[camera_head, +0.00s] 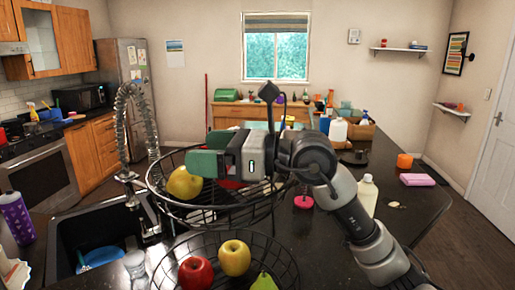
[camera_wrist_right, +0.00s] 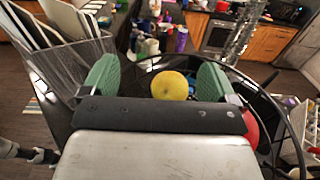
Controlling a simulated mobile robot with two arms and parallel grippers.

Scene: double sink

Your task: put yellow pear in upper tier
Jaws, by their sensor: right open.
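The yellow pear (camera_head: 184,183) lies inside the upper tier (camera_head: 168,206), a black wire basket, toward its left side. It also shows in the right wrist view (camera_wrist_right: 170,86), between and beyond the fingers, with no visible grip on it. My right gripper (camera_head: 208,152) hangs over this basket, just right of and above the pear. Its green-padded fingers (camera_wrist_right: 158,78) are open and empty. My left gripper is not in view.
A lower wire basket (camera_head: 290,262) in front holds a red apple (camera_head: 196,272), a yellow apple (camera_head: 235,257) and a green pear (camera_head: 264,282). A red fruit (camera_wrist_right: 250,130) is also in the upper tier. The sink and faucet (camera_head: 133,190) stand left.

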